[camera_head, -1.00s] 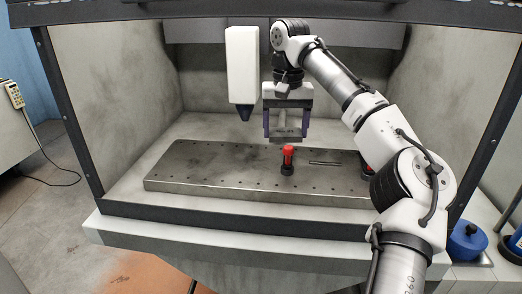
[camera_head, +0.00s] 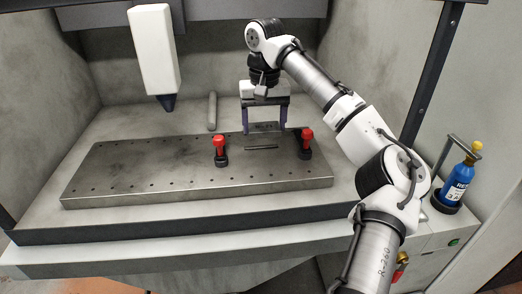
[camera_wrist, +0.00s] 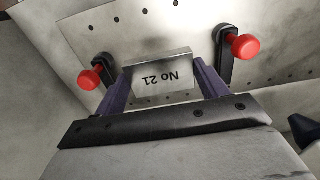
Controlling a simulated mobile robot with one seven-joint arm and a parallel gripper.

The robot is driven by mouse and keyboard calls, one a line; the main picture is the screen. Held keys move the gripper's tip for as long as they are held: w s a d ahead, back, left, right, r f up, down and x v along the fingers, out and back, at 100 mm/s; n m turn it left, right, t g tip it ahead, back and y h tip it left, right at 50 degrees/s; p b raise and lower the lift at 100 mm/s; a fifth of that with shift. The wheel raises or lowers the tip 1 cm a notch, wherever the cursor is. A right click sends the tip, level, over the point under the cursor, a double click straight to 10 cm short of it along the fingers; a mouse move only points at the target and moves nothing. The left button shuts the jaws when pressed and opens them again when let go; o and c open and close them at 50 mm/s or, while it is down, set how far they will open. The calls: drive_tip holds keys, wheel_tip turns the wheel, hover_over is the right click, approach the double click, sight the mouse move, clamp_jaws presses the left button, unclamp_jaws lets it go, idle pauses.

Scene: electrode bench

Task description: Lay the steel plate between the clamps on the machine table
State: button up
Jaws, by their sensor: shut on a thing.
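My gripper (camera_head: 264,130) is shut on the steel plate (camera_head: 265,127), a grey plate held between its two purple fingers. In the wrist view the plate (camera_wrist: 163,78) shows "No 21", upside down in the picture. My gripper holds it above the far part of the machine table (camera_head: 110,190). Two clamps with red knobs stand on the table, the left clamp (camera_head: 220,150) and the right clamp (camera_head: 306,144). In the wrist view one clamp (camera_wrist: 91,79) is left of the plate and the other clamp (camera_wrist: 244,47) right of it. The gap between plate and table is hard to judge.
A white machine head (camera_head: 153,50) with a dark tip hangs over the table's left part. A grey rod (camera_head: 212,111) stands behind the table. A blue bottle (camera_head: 458,182) is in a holder at right. The table's left part is clear.

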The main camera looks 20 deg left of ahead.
sight(264, 160)
drive_tip(key=shift+f+p, duration=0.3)
drive_tip(key=shift+f, duration=3.9)
drive_tip(key=o, duration=1.4)
drive_tip(key=shift+f, duration=0.15)
